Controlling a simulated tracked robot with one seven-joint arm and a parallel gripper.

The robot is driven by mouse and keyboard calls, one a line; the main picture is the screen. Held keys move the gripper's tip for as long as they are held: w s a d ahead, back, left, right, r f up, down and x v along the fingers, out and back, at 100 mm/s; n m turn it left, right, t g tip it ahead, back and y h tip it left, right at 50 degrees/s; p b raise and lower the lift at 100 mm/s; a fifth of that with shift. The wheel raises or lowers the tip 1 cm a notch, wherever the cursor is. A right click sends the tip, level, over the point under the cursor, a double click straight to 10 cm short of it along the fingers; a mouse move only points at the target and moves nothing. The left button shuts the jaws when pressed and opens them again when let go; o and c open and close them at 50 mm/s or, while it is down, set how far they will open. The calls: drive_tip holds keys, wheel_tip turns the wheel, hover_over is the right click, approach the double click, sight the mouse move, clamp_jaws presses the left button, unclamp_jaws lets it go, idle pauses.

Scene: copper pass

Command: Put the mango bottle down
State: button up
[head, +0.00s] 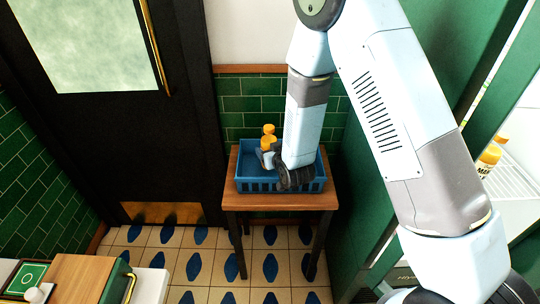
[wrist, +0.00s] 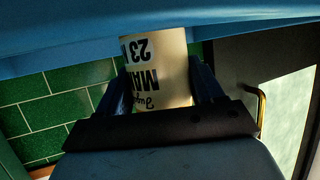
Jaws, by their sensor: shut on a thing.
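The mango bottle (head: 268,136), with an orange cap and orange body, is upright at the blue crate (head: 280,187) on the small table. My gripper (head: 268,157) is shut on it, coming in from the right. In the wrist view the bottle's cream label (wrist: 160,65) with black print shows between the two fingers of my gripper (wrist: 160,88). The blue crate (wrist: 80,38) runs across the top of that view.
The wooden table (head: 280,202) stands against a green tiled wall beside a dark door (head: 90,130). At right, a shelf unit holds another orange bottle (head: 489,158). A wooden counter (head: 78,279) is at lower left. The patterned floor (head: 200,262) between is clear.

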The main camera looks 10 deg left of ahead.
drive_tip(key=shift+w+a+f, duration=0.15)
drive_tip(key=shift+f, duration=1.7)
drive_tip(key=o, duration=1.4)
